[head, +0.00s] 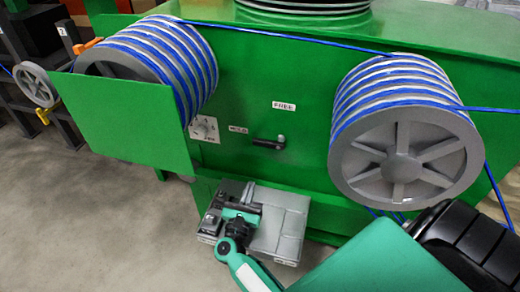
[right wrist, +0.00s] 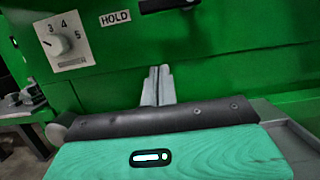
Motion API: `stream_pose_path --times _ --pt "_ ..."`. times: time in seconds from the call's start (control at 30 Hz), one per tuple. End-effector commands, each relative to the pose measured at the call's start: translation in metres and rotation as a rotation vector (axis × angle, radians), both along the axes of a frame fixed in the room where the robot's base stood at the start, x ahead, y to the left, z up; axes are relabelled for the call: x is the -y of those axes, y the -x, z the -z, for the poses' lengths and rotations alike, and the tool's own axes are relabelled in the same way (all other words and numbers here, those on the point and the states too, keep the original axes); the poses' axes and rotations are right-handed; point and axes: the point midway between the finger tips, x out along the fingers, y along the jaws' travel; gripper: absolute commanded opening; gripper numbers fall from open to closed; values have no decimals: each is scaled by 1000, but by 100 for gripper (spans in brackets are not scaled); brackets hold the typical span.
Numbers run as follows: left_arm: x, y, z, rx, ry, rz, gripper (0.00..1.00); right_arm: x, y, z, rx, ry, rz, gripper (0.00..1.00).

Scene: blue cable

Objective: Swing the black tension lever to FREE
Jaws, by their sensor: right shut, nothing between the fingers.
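The black tension lever (head: 268,143) is on the green machine's front panel between the two cable drums. Its arm points left from its pivot, towards the HOLD label (head: 238,129). The FREE label (head: 284,105) sits above the pivot. In the right wrist view only part of the lever (right wrist: 165,5) shows, at the top edge beside the HOLD label (right wrist: 115,18). My right gripper (head: 247,192) is below and a little left of the lever, apart from it. Its fingers (right wrist: 158,85) are shut and empty. My left gripper is not in view.
A left drum (head: 160,55) and a right drum (head: 405,130) carry blue cable. A green guard plate (head: 125,120) juts out at left. A numbered dial (head: 205,129) is left of the lever. A grey tray (head: 285,225) lies beneath, close to my right gripper.

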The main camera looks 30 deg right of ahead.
Motion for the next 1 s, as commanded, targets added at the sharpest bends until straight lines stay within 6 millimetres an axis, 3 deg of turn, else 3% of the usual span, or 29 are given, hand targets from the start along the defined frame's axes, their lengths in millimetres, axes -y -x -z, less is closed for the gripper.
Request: stream_pose_path --times 0.37,0.87,1.0 --pt "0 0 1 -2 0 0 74 4 -4 -2 0 2 -1 0" --pt "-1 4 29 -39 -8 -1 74 76 -65 -28 0 4 1 0" --pt "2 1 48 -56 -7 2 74 74 -63 -47 0 0 -1 0"
